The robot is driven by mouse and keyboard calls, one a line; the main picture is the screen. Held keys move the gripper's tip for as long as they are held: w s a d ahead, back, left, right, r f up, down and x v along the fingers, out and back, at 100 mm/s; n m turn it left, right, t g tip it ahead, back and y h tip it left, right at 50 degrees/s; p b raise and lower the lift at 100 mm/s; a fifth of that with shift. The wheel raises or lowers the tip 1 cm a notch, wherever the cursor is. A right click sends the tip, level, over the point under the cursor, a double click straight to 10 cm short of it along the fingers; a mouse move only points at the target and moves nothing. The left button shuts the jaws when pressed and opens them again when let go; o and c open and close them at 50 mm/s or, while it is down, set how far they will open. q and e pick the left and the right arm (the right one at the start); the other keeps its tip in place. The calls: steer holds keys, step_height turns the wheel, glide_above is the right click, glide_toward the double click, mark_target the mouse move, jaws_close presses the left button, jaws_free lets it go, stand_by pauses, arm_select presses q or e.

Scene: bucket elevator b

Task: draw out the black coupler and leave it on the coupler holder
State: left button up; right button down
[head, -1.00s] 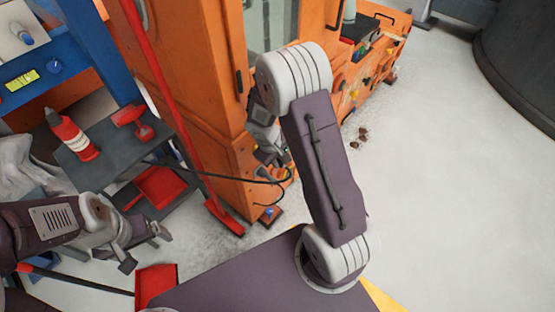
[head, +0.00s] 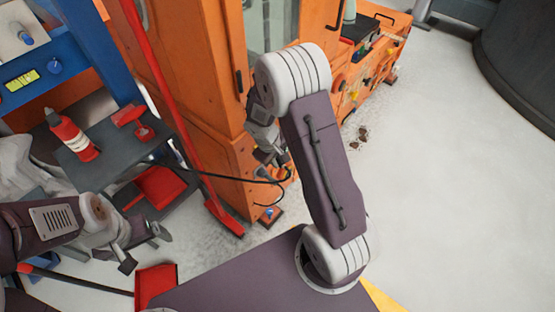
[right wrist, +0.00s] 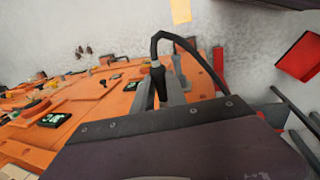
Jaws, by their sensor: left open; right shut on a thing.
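My right gripper (head: 272,157) is low in front of the orange machine (head: 200,80), partly hidden behind my own arm. In the right wrist view its fingers (right wrist: 160,92) are shut on the black coupler (right wrist: 157,74), whose black cable (right wrist: 190,45) arches up and away to the right. In the head view the coupler is too small to make out clearly, and I cannot tell whether it is clear of its socket. I cannot pick out the coupler holder for certain. My left gripper (head: 146,248) is open and empty at the lower left.
A grey shelf (head: 105,150) with a red bottle (head: 73,137) stands at the left. A red-handled broom (head: 180,110) leans before the machine. A red dustpan (head: 157,285) lies near my base. The floor at the right (head: 450,190) is mostly clear.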

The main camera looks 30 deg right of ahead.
steer(key=shift+w+a+p, duration=0.3)
steer(key=shift+w+p, duration=0.05)
steer(key=shift+w, duration=0.35)
steer(key=shift+w+a+p, duration=0.25)
steer(key=shift+w+p, duration=0.05)
steer(key=shift+w, duration=0.35)
steer(key=c, duration=1.3)
jaws_free()
steer(key=p+v, duration=0.2)
steer(key=v, duration=0.7)
steer(key=shift+p, duration=0.4)
